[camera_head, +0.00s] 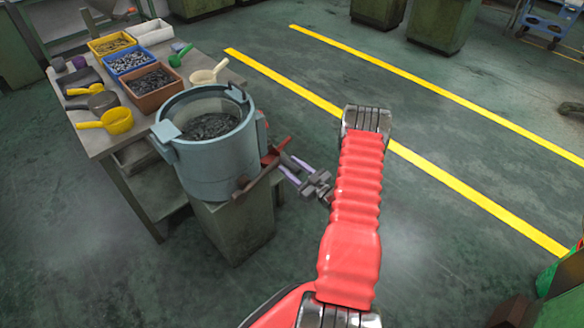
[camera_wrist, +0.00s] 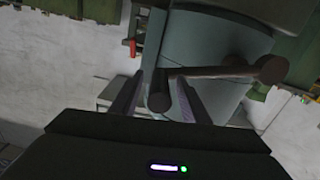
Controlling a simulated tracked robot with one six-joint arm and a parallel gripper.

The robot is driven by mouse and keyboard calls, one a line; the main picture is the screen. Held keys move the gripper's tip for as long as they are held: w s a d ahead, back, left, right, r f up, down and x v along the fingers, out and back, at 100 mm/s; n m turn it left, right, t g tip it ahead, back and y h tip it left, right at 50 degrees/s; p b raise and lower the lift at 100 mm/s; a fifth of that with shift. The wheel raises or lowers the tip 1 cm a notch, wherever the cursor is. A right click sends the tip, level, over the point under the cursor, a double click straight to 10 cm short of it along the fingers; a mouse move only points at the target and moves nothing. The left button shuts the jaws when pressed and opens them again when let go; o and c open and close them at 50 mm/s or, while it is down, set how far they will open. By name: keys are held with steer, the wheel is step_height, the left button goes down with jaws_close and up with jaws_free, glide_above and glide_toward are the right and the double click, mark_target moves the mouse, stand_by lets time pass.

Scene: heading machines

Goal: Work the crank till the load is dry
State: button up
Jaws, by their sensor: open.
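The blue-grey drum (camera_head: 208,165) stands upright on a green pedestal. Its load (camera_head: 210,126), a heap of small dark metal parts, shows through the open top; I cannot tell whether it is wet. A crank (camera_head: 256,184) with a dark reddish-brown bar sits on the drum's right side. My gripper (camera_head: 287,162) reaches the crank from the right with its jaws apart. In the wrist view, the crank's handle (camera_wrist: 159,96) lies between the two open fingers, and its arm runs right to a round hub (camera_wrist: 271,69). I cannot tell whether either finger touches the handle.
A workbench (camera_head: 97,139) at left holds bins of small parts, including a blue bin (camera_head: 130,61) and a brown bin (camera_head: 152,86). Yellow scoops (camera_head: 117,121) lie there too. Open floor with yellow lines (camera_head: 420,170) stretches to the right.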

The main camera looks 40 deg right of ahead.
steer(key=shift+c, duration=0.2)
jaws_close()
stand_by(0.3)
